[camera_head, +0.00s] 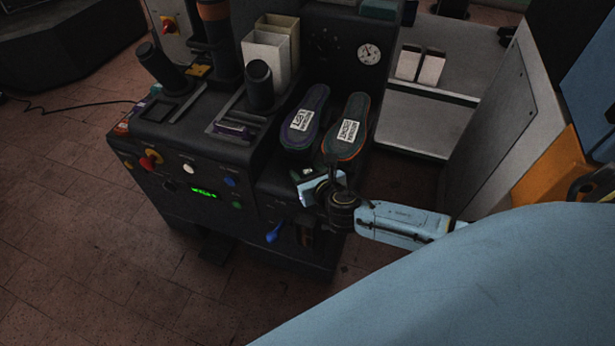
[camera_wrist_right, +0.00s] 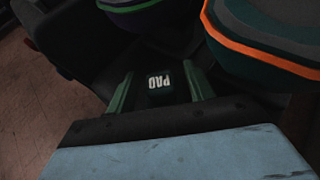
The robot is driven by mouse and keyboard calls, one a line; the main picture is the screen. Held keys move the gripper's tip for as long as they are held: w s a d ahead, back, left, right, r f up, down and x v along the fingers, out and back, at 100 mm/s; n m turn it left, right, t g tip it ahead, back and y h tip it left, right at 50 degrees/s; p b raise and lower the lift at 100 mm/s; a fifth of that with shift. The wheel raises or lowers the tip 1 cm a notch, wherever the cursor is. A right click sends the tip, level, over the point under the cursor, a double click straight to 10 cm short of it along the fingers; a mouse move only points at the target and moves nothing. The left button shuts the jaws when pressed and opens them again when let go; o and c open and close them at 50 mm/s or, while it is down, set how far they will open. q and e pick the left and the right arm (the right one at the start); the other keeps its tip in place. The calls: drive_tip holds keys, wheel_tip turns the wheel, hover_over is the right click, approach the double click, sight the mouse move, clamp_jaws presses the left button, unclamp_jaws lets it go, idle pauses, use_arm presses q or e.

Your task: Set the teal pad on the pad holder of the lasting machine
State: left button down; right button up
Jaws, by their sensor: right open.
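The lasting machine (camera_head: 205,160) is a dark console with two shoes, soles up, on its right part. In the right wrist view, a dark pad with a white "PAD" label (camera_wrist_right: 160,82) lies between the fingers of my right gripper (camera_wrist_right: 161,90). The fingers are apart, one on each side of it. The pad's colour is hard to tell in this dim light. In the head view my right gripper (camera_head: 318,178) is at the machine's front edge, just in front of the shoes. The pad holder cannot be made out clearly. My left gripper is not in view.
The purple-edged shoe (camera_head: 304,118) and the orange-edged shoe (camera_head: 347,128) are close behind the gripper. Dark posts (camera_head: 259,84) and a white bin (camera_head: 268,50) stand to the left and back. A pressure gauge (camera_head: 369,54) is behind the shoes.

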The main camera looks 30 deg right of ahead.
sight(310, 172)
clamp_jaws()
drive_tip(key=shift+s+r, duration=0.1)
drive_tip(key=shift+r, duration=0.1)
idle(0.3)
